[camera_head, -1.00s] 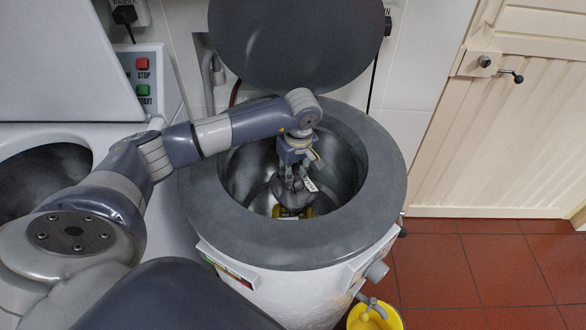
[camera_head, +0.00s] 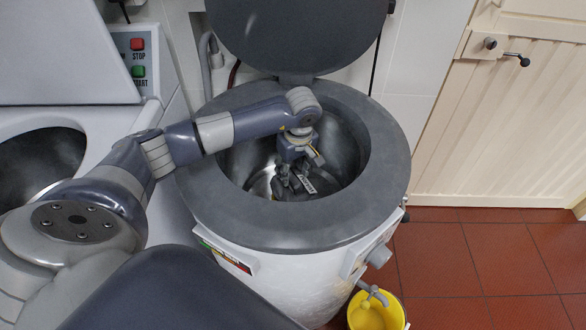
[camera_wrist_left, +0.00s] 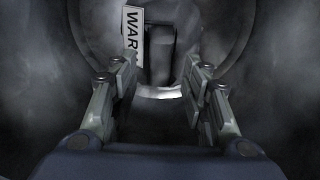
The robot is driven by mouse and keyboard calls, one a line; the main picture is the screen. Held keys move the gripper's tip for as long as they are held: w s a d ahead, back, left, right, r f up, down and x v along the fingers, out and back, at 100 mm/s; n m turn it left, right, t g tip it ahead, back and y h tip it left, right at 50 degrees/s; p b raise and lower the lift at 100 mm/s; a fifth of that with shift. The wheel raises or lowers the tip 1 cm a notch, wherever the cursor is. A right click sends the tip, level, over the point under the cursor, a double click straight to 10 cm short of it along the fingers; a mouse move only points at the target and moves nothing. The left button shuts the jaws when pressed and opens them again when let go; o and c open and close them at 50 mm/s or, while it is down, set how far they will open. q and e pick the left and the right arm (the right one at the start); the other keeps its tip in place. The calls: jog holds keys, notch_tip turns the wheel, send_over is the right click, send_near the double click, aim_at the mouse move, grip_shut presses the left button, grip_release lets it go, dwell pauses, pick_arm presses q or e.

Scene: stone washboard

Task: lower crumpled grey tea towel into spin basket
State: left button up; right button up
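My left gripper (camera_head: 290,183) is down inside the open tub of the spin dryer (camera_head: 292,236), pointing at its bottom. In the left wrist view its two fingers (camera_wrist_left: 158,92) stand well apart, with nothing visibly clamped between them. The shiny spin basket wall (camera_head: 343,158) surrounds the gripper. A grey upright post (camera_wrist_left: 160,55) and a white label reading "WAR" (camera_wrist_left: 133,35) show beyond the fingertips. Dark grey fills the space between and below the fingers; I cannot tell whether it is the tea towel. My right gripper is not in view.
The round lid (camera_head: 298,35) stands raised behind. A washer with an open drum (camera_head: 40,165) is at left. A yellow bucket (camera_head: 375,313) stands under the tap at lower right. Red floor tiles are clear at right.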

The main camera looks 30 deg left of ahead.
pick_arm(q)
notch_tip(320, 180, up, 12)
jog(key=d, duration=0.1)
jog(key=shift+s+d, duration=0.3)
jog(key=shift+s, duration=0.1)
